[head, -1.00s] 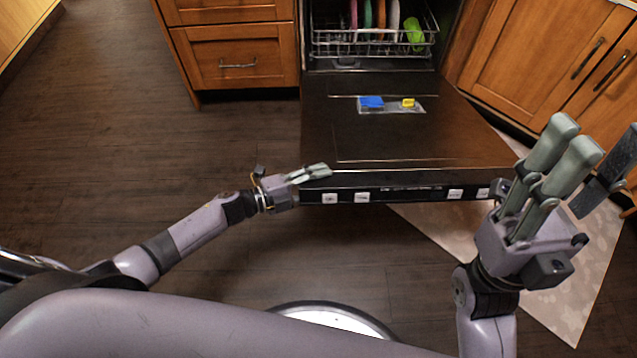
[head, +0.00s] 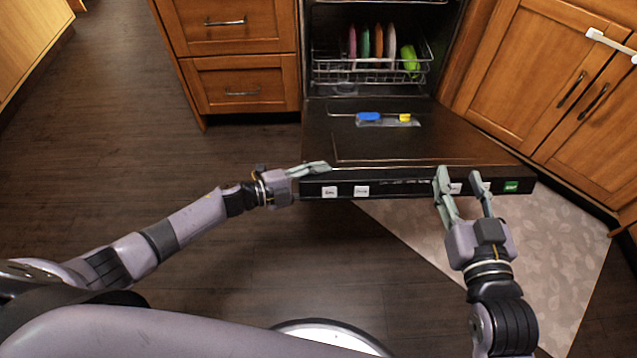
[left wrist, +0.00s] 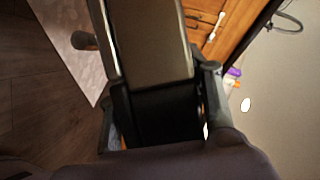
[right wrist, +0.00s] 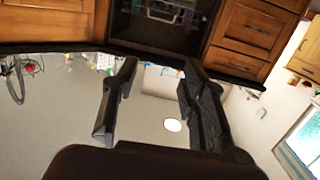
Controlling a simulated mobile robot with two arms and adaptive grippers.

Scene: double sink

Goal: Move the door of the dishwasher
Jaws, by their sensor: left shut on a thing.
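The dishwasher door (head: 420,145) is folded down, its dark inner side facing up and its front edge toward me. My left gripper (head: 322,168) is shut on the door's left front corner. In the left wrist view the door (left wrist: 155,45) runs between the fingers. My right gripper (head: 458,175) is open, its fingers pointing at the right part of the front edge. Whether they touch the door is unclear. The right wrist view shows nothing between its fingers.
The dishwasher rack (head: 370,72) holds several plates and a green item (head: 410,60). Wooden drawers (head: 240,85) stand to the left, and cabinets (head: 540,75) to the right. A patterned mat (head: 550,245) lies at the right. The left floor (head: 120,130) is clear.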

